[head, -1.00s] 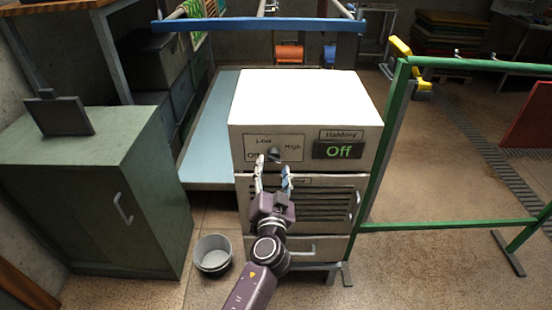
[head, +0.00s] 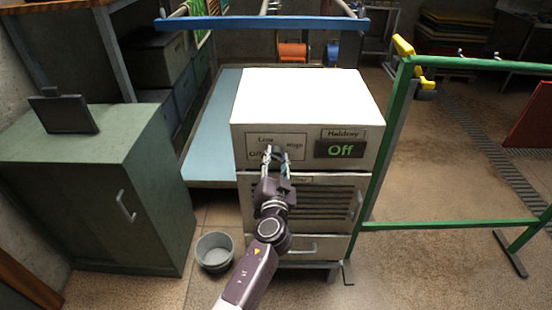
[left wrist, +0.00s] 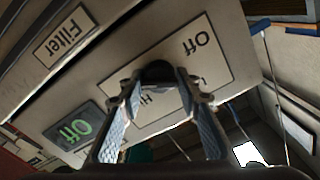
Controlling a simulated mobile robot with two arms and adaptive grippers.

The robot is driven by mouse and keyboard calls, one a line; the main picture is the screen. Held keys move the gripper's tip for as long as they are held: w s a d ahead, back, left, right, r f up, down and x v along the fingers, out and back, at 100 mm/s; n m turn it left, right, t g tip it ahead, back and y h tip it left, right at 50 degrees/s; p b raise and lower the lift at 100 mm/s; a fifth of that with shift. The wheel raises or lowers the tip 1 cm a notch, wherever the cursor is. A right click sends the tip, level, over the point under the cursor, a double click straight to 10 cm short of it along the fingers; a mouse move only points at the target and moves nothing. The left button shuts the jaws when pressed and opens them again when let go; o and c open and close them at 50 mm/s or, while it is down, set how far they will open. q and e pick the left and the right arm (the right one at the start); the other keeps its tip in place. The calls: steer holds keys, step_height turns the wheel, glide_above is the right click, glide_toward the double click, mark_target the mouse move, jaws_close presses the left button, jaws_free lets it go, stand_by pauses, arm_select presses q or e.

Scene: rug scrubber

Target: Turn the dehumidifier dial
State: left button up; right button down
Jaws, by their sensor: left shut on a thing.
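The dehumidifier (head: 310,97) is a white box with a front panel marked Off, Low and High. Its green display (head: 341,149) reads "Off", and this display also shows upside down in the left wrist view (left wrist: 75,131). The dark dial (left wrist: 158,72) sits on the panel between the fingertips in the left wrist view; the fingers mostly hide it in the head view. My left gripper (head: 276,153) is at the panel, shut on the dial, with one finger on each side of it. My right gripper is not in view.
A green cabinet (head: 105,190) stands at the left, with a grey bucket (head: 214,250) on the floor beside it. A green rail frame (head: 450,224) stands close on the right. A blue bar (head: 262,24) crosses behind. Floor at the right is open.

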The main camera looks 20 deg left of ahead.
arm_select(q)
steer(key=shift+m, duration=0.4)
steer(key=shift+c, duration=0.5)
steer(key=shift+m, duration=0.3)
steer(key=m+b, duration=0.1)
steer(key=m, duration=0.9)
steer(key=shift+d+f+p, duration=0.1)
steer(key=shift+p, duration=0.25)
steer(key=shift+m, duration=0.3)
steer(key=o, duration=1.2)
steer(key=shift+c, duration=0.2)
